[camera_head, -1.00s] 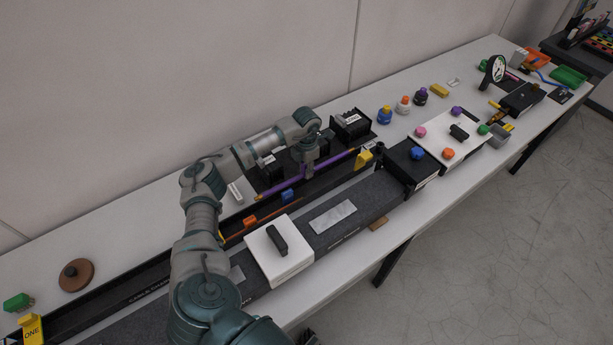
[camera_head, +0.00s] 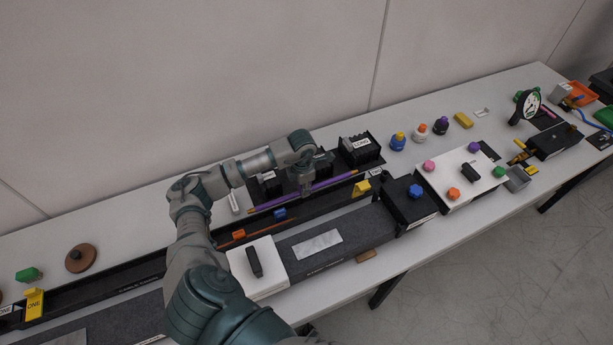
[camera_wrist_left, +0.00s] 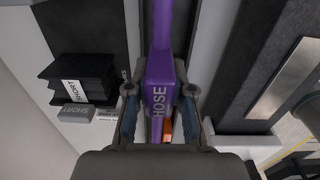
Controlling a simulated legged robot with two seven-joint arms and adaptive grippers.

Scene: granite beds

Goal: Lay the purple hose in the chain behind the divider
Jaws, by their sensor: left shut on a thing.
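The purple hose (camera_head: 285,199) runs as a straight rod slantwise above the bench. My left gripper (camera_head: 307,192) is shut on its middle. In the left wrist view, the hose (camera_wrist_left: 160,88), marked HOSE, lies between the two fingers of the gripper (camera_wrist_left: 158,112). The chain (camera_head: 130,285) is a long black channel along the bench. An orange block (camera_head: 238,234), a blue block (camera_head: 280,213) and a yellow block (camera_head: 361,188) stand along it. I cannot tell which part is the divider. The hose appears above the channel's back side; its exact height is unclear.
Black racks (camera_head: 360,150) with labels stand behind the hose. A white box (camera_head: 257,268) with a black handle is in front of the channel. A dark box (camera_head: 405,200) with a blue knob stands to the right. The bench's back left is mostly clear.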

